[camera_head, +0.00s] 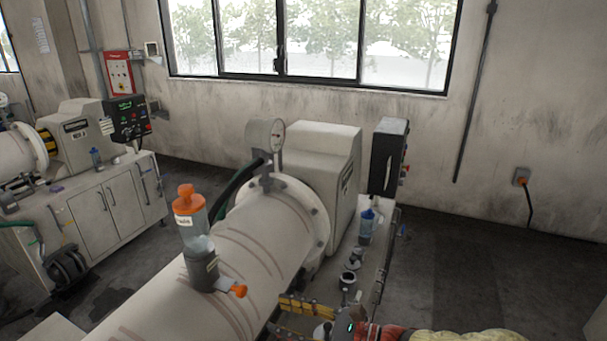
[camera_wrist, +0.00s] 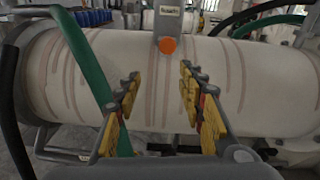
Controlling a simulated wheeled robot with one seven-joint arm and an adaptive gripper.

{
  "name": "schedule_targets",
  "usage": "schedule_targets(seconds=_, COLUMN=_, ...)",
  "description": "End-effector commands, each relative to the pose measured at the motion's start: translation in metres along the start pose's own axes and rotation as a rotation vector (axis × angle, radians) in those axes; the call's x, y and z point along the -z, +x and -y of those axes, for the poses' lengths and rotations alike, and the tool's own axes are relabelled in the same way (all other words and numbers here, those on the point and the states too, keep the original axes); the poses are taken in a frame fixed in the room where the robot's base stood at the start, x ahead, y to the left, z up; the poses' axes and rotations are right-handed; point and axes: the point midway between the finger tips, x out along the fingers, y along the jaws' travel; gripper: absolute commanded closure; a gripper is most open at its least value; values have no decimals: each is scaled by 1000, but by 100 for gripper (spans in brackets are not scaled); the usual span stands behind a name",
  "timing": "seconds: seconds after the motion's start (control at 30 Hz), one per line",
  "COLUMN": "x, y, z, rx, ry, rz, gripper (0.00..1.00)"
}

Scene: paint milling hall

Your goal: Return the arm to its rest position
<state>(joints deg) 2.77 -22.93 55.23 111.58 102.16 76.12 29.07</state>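My gripper (camera_head: 277,312) is at the bottom of the head view, beside the right side of the white mill cylinder (camera_head: 245,240). Its yellow-padded fingers point left. In the wrist view, the fingers of my gripper (camera_wrist: 160,74) stand apart with nothing between them. The white cylinder (camera_wrist: 230,85) fills the space behind them. An orange knob (camera_wrist: 167,45) under a grey labelled part shows between and beyond the fingertips. My arm runs off the bottom right of the head view; its rest position is not marked in either view.
A clear bottle with orange cap (camera_head: 186,205) stands on the cylinder, with an orange-ended valve (camera_head: 238,290) at its foot. A gauge (camera_head: 265,136) rises behind. A blue-topped bottle (camera_head: 367,225) stands on the right-hand bench. A green hose (camera_wrist: 88,65) crosses near the left finger. Right floor is clear.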

Motion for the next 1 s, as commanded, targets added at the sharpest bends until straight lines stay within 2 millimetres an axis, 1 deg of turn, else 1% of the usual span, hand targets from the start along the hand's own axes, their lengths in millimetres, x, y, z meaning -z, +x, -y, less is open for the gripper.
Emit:
schedule_targets(seconds=0.03, x=16, y=-1, z=-15, rx=-42, ry=-34, rz=-49, gripper=60)
schedule_targets(seconds=0.1, x=34, y=-7, z=-39, rx=-124, ry=-116, rz=-127, gripper=60)
schedule_targets(seconds=0.17, x=47, y=-15, z=-60, rx=-207, ry=-208, rz=-196, gripper=60)
schedule_targets(seconds=0.2, x=53, y=-23, z=-73, rx=-265, ry=-276, rz=-240, gripper=60)
schedule_targets(seconds=0.27, x=63, y=-37, z=-90, rx=-353, ry=-387, rz=-307, gripper=60)
schedule_targets(seconds=0.3, x=70, y=-48, z=-101, rx=-414, ry=-465, rz=-350, gripper=60)
schedule_targets(seconds=0.37, x=78, y=-66, z=-113, rx=-504, ry=-586, rz=-414, gripper=60)
schedule_targets(seconds=0.43, x=87, y=-90, z=-123, rx=-607, ry=-732, rz=-487, gripper=60)
schedule_targets(seconds=0.47, x=90, y=-101, z=-125, rx=-651, ry=-796, rz=-519, gripper=60)
schedule_targets(seconds=0.5, x=94, y=-116, z=-128, rx=-709, ry=-882, rz=-562, gripper=60)
schedule_targets(seconds=0.57, x=98, y=-140, z=-128, rx=-794, ry=-1011, rz=-627, gripper=60)
schedule_targets(seconds=0.6, x=100, y=-156, z=-126, rx=-849, ry=-1097, rz=-672, gripper=60)
schedule_targets(seconds=0.67, x=100, y=-180, z=-121, rx=-929, ry=-1227, rz=-742, gripper=60)
schedule_targets(seconds=0.7, x=98, y=-196, z=-116, rx=-980, ry=-1310, rz=-790, gripper=60)
schedule_targets(seconds=0.77, x=94, y=-218, z=-108, rx=-1048, ry=-1429, rz=-864, gripper=60)
schedule_targets(seconds=0.8, x=88, y=-232, z=-102, rx=-1087, ry=-1502, rz=-915, gripper=60)
schedule_targets(seconds=0.9, x=72, y=-261, z=-89, rx=-1153, ry=-1653, rz=-1041, gripper=60)
schedule_targets(seconds=1.0, x=53, y=-277, z=-84, rx=-1161, ry=-1743, rz=-1128, gripper=60)
